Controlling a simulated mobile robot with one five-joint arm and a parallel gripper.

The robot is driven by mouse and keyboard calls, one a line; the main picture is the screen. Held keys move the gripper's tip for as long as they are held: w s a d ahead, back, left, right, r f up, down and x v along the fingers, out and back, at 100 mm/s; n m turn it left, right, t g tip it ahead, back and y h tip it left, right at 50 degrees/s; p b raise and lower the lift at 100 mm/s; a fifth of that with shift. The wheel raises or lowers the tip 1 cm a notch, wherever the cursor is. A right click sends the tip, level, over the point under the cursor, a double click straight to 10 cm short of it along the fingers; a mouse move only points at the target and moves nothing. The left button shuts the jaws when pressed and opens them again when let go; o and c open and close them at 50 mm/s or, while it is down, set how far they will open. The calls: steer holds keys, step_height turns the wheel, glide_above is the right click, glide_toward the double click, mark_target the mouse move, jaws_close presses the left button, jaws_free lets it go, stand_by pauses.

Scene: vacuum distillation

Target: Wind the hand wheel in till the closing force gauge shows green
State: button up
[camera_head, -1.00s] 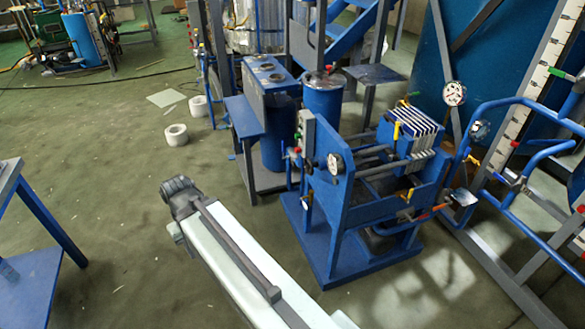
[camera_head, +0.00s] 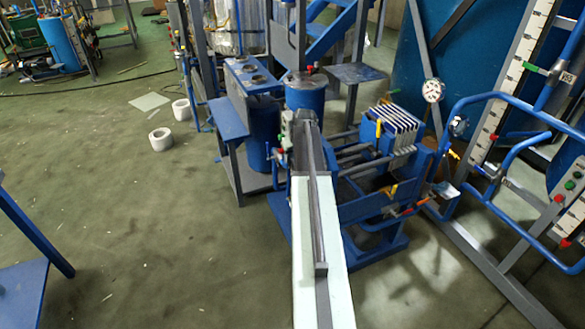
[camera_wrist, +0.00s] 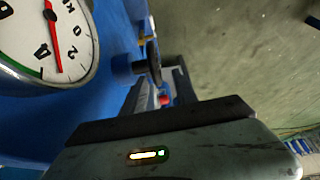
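The filter press (camera_head: 380,205) is a blue frame with white plates in the head view. Its closing force gauge (camera_wrist: 45,40) fills the upper left of the wrist view, with a red needle and a green band at the lower left rim. The needle points just beside the visible green, not onto it. The hand wheel (camera_wrist: 153,60) appears as a dark disc seen nearly edge-on against the blue end plate. My gripper (camera_wrist: 160,87) is open, its fingers apart just in front of the wheel. I cannot tell whether they touch it. My arm hides the gauge and wheel in the head view.
A blue bench (camera_head: 235,118) with a drum stands left of the press. A blue pipe rail (camera_head: 500,100) and panel are at the right. The floor at left is mostly free.

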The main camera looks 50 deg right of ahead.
mark_target(292, 167)
steer(key=shift+s+d+f, duration=0.15)
steer(key=shift+d+f, duration=0.1)
steer(key=shift+f, duration=0.05)
steer(key=shift+d+f+b, duration=0.1)
steer(key=shift+f+b, duration=0.25)
steer(key=shift+b, duration=0.05)
steer(key=b+x, duration=0.6)
steer(key=x, duration=0.1)
steer(key=shift+r, duration=0.1)
jaws_close()
